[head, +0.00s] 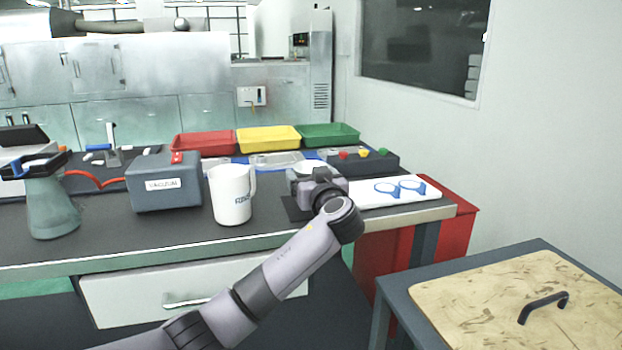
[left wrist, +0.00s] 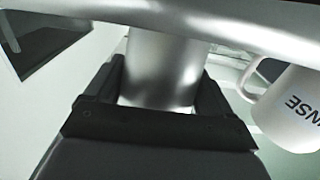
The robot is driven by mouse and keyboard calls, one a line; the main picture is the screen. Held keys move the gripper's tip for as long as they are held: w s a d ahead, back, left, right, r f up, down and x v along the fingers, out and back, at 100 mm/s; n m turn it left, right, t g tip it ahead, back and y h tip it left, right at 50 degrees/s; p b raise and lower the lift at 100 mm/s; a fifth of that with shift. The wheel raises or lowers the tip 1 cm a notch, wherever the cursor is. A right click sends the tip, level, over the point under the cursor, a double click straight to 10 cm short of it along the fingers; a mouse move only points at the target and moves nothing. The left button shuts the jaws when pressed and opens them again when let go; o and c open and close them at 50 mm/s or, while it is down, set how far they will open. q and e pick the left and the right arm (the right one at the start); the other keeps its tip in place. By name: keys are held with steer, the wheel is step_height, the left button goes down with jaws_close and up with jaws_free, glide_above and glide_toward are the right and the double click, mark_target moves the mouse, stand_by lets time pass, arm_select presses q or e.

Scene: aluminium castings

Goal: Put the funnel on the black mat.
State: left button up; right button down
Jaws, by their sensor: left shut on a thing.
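My left gripper (head: 313,180) is over the right part of the dark workbench, mostly hidden by my own wrist. In the left wrist view, its two fingers (left wrist: 160,95) are shut around the silver metal funnel (left wrist: 162,65), whose wide rim spreads across the top of that picture. In the head view only a pale bit of the funnel (head: 312,167) shows above the gripper. The black mat (head: 294,209) lies on the bench below and just left of my wrist, partly covered by it. I cannot tell whether the funnel touches the mat. My right gripper is not in view.
A white mug (head: 231,195) stands close to the left of the mat, and its handle side also shows in the left wrist view (left wrist: 290,105). A grey box (head: 165,184) is further left. A white board with blue rings (head: 372,192) lies to the right. Coloured trays (head: 268,138) stand behind.

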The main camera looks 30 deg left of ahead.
arm_select(q)
steer(key=shift+f, duration=0.2)
steer(key=o, duration=1.1)
steer(key=shift+c, duration=0.2)
steer(key=shift+r, duration=0.2)
steer(key=shift+s+d, duration=0.15)
steer(key=v, duration=1.1)
steer(key=shift+s+d, duration=0.25)
